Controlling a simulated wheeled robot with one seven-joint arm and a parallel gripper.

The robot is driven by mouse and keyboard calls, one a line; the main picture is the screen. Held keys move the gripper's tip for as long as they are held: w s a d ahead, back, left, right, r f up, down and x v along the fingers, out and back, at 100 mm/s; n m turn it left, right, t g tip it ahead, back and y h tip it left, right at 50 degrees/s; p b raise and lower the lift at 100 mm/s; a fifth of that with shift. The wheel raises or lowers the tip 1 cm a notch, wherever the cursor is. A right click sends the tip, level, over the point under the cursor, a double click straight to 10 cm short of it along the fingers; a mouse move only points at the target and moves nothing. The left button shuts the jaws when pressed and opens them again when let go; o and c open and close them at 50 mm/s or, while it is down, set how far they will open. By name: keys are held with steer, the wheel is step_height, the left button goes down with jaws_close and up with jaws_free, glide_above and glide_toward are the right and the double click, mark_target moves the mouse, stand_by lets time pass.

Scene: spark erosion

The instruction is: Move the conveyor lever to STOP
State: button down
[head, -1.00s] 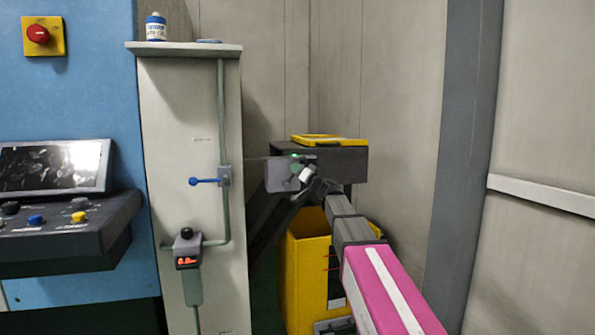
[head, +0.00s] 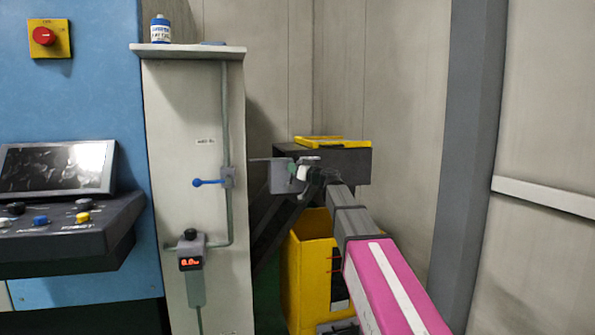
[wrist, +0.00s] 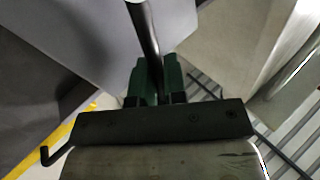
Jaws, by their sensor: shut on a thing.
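A grey box (head: 281,177) is fixed at the near end of the dark conveyor in the head view. My gripper (head: 293,171) is at the right side of this box. In the wrist view, the green fingers of my gripper (wrist: 154,82) are shut around a dark, shiny rod (wrist: 145,30), which I take to be the conveyor lever. The rod runs up from between the fingers to the top edge of the picture. In the head view my gripper and wrist hide most of the lever, and I cannot read any STOP marking.
The dark conveyor (head: 345,163) carries a yellow frame and stands above a yellow bin (head: 308,260). A pale column (head: 190,110) to the left has a blue-handled valve (head: 208,182) and a red-digit gauge (head: 190,262). A grey post (head: 470,150) stands to the right.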

steer(key=shift+s+a+r+n+g+h, duration=0.1)
steer(key=shift+s+a+n+g+h, duration=0.1)
steer(key=shift+a+n+g, duration=0.25)
steer(key=shift+s+a+n+g+h, duration=0.1)
steer(key=shift+a+n+g+h, duration=0.15)
steer(key=shift+n, duration=0.4)
steer(key=c, duration=1.2)
jaws_free()
steer(key=v, duration=1)
steer(key=shift+s+d, duration=0.25)
steer(key=shift+s, duration=0.05)
